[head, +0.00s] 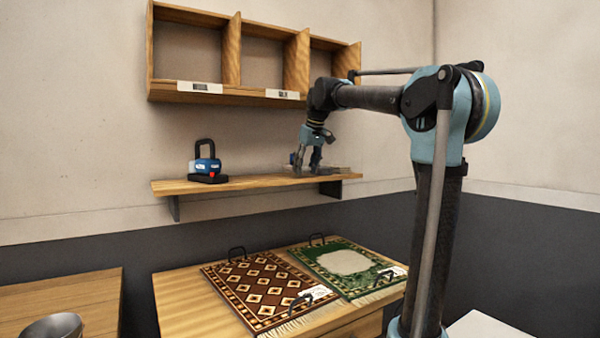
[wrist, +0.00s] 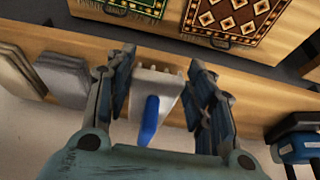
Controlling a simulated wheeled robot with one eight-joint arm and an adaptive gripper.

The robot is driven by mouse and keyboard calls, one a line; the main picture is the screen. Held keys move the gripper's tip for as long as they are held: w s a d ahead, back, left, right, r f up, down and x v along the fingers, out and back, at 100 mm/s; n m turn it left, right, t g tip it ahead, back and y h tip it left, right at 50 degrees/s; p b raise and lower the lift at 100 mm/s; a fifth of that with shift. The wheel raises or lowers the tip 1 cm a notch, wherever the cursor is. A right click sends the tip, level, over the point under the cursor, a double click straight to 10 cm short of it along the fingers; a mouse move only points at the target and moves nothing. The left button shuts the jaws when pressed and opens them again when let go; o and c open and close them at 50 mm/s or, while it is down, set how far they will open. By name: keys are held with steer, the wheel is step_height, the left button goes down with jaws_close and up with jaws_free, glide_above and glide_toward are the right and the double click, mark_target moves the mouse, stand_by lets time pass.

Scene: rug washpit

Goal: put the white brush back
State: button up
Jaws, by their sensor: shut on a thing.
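The white brush (wrist: 155,90), a pale block with a blue handle, sits between the fingers of my gripper (wrist: 165,85) in the wrist view. The fingers are shut on it from both sides. In the head view my gripper (head: 309,165) points down just over the right part of the wooden wall shelf (head: 248,184). The brush cannot be made out there. In the wrist view the shelf (wrist: 250,112) lies below the brush; whether the brush touches it I cannot tell.
A blue and black tool (head: 207,168) stands on the shelf's left part. Flat grey slabs (wrist: 62,80) lie on the shelf beside my gripper. Above is a cubby rack (head: 235,50). Below, a brown rug (head: 262,285) and a green rug (head: 345,262) lie on a table. Mid-shelf is clear.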

steer(key=shift+w+a, duration=0.2)
steer(key=shift+w, duration=0.15)
steer(key=w+a, duration=0.1)
steer(key=w, duration=0.1)
steer(key=shift+w+a, duration=0.35)
steer(key=shift+f, duration=0.75)
steer(key=o, duration=1.3)
steer(key=shift+o, duration=0.2)
steer(key=shift+v, duration=3.8)
